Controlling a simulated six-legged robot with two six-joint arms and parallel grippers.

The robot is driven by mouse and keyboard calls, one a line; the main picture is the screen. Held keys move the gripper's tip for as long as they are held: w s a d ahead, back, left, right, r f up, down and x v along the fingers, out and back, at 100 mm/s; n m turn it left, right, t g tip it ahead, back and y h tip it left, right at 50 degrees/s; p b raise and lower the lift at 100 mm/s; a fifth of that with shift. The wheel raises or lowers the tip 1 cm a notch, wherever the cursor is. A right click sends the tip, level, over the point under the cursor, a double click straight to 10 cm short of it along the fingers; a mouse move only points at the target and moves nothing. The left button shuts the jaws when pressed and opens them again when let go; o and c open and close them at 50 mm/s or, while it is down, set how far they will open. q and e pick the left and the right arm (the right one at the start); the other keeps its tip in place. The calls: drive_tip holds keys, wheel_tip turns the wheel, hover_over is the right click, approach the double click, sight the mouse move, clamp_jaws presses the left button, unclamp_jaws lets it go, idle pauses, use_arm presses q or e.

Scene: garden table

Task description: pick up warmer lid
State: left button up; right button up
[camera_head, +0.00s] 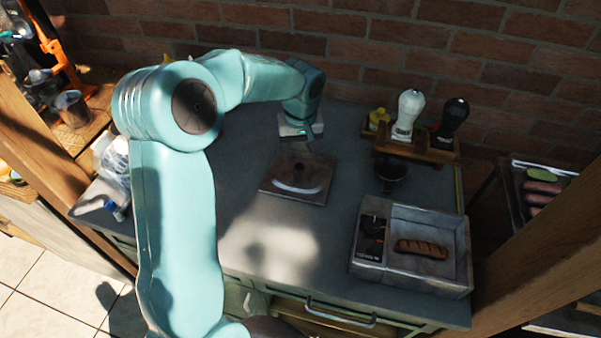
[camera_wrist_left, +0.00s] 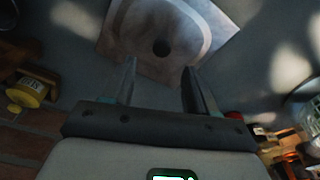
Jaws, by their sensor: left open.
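The warmer lid (camera_head: 287,191) is a flat, square grey-brown plate with a pale curved mark. It lies on the table (camera_head: 235,165) left of the warmer (camera_head: 455,262), an open metal box holding a browned sausage (camera_head: 421,249). In the left wrist view the lid (camera_wrist_left: 190,22) is ahead of the fingers, with a dark round knob (camera_wrist_left: 161,47) lined up between them. My left gripper (camera_head: 302,143) is above and behind the lid, open and empty, and its fingers (camera_wrist_left: 160,68) look apart from the knob. My right gripper is in neither view.
A wooden rack (camera_head: 415,149) holds a white bottle (camera_head: 408,115), a dark bottle (camera_head: 452,119) and a yellow jar (camera_head: 378,118) at the back right. A dark cup (camera_head: 391,172) stands before it. A brick wall (camera_head: 350,50) borders the back. The table's front middle is clear.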

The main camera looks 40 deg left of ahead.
sight(299, 166)
use_arm(q)
drive_tip(key=shift+s+f, duration=0.15)
drive_tip(key=shift+f, duration=0.2)
wheel_tip(299, 166, down, 4)
drive_tip(key=shift+a+p, duration=0.1)
drive_tip(key=shift+p, duration=0.55)
drive_tip(key=shift+f, duration=0.35)
drive_tip(key=shift+r, duration=0.1)
drive_tip(key=shift+c, duration=0.9)
clamp_jaws()
drive_tip(key=shift+r, duration=0.1)
